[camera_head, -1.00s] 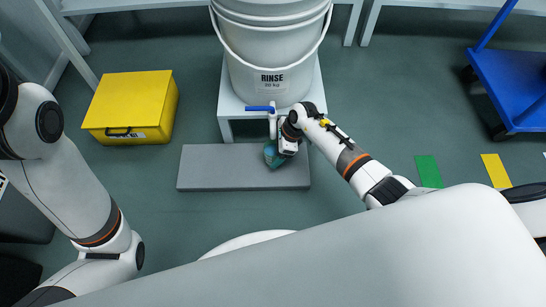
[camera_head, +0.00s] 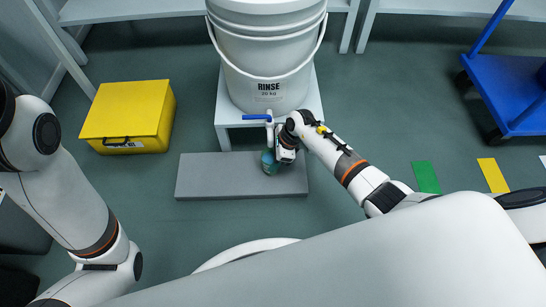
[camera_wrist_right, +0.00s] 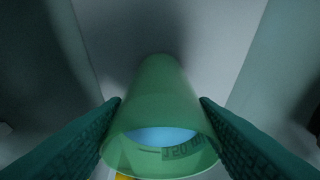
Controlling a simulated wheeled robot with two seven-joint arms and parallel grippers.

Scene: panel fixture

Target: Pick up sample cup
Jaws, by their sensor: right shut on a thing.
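The sample cup (camera_head: 269,163) is a small teal-green cup at the slab below the bucket's tap. In the right wrist view the cup (camera_wrist_right: 158,85) is translucent green with a measure mark and pale blue inside. My right gripper (camera_head: 280,157) is shut on the cup, with one dark green finger on each side of it. The fingers (camera_wrist_right: 160,104) also show in the right wrist view. I cannot tell whether the cup touches the slab. My left arm is at the left, but its gripper is out of view.
A white rinse bucket (camera_head: 268,55) with a blue-handled tap (camera_head: 258,117) stands on a white stand (camera_head: 222,108). The grey slab (camera_head: 215,180) lies in front. A yellow case (camera_head: 128,112) is at the left. A blue cart (camera_head: 508,85) is at the right.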

